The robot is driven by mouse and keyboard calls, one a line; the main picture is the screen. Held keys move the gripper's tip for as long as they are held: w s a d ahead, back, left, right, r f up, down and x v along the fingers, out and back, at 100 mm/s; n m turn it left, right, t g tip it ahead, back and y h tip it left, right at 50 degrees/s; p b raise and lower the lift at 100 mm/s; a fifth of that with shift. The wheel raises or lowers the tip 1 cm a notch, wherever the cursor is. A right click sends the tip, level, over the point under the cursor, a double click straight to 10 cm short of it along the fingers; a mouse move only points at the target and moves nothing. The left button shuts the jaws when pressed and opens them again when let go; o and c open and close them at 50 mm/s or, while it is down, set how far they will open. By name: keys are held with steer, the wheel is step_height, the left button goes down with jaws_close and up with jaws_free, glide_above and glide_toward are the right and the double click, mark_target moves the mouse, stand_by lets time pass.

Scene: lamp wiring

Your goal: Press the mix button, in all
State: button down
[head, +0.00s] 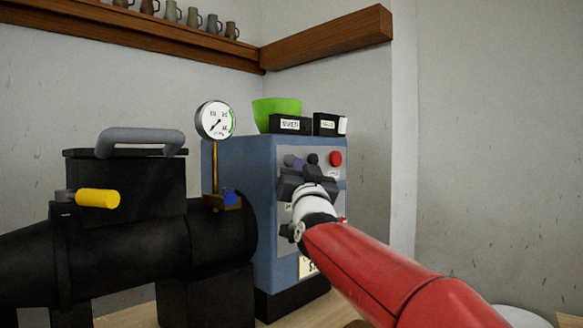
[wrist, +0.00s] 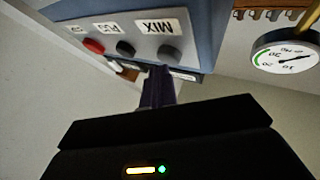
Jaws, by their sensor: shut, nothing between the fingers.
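The mix button is the grey round knob (wrist: 169,53) beside the MIX label (wrist: 155,27) on the grey panel in the wrist view, where the picture is upside down. In the head view the grey button (head: 289,160) is at the upper left of the panel, partly close behind my gripper. My gripper (wrist: 158,72) is shut and empty, its fingertips close to the mix button in the picture. I cannot tell whether they touch it. In the head view my gripper (head: 303,177) is in front of the panel and hides part of it.
A black button (wrist: 125,48) and a red button (wrist: 93,46) sit in the same row. The blue cabinet (head: 235,165) carries a green bowl (head: 276,108) and black label boxes (head: 290,125). A pressure gauge (head: 215,121) and black machine (head: 125,190) stand left.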

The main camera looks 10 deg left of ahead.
steer(key=shift+d, duration=0.15)
steer(key=shift+s+d+b, duration=0.8)
steer(key=shift+d+b, duration=0.2)
steer(key=shift+b, duration=0.1)
steer(key=shift+s+d+b, duration=0.75)
steer(key=shift+d+b, duration=0.25)
steer(key=shift+b, duration=0.05)
steer(key=shift+r, duration=0.1)
steer(key=s+d+f+g+h+p, duration=0.2)
steer(key=s+d+f+g+p, duration=0.2)
steer(key=s+f, duration=0.7)
steer(key=s+d+f+g+h+p, duration=0.2)
steer(key=s+d+f+g, duration=0.5)
steer(key=s+f, duration=0.4)
steer(key=s+d+f+g+h+p, duration=0.2)
steer(key=s+d+f+g+p, duration=0.3)
steer(key=s+f, duration=0.6)
steer(key=shift+s+d+f+g+p, duration=0.3)
steer(key=shift+d+f+g, duration=0.35)
steer(key=shift+f, duration=0.1)
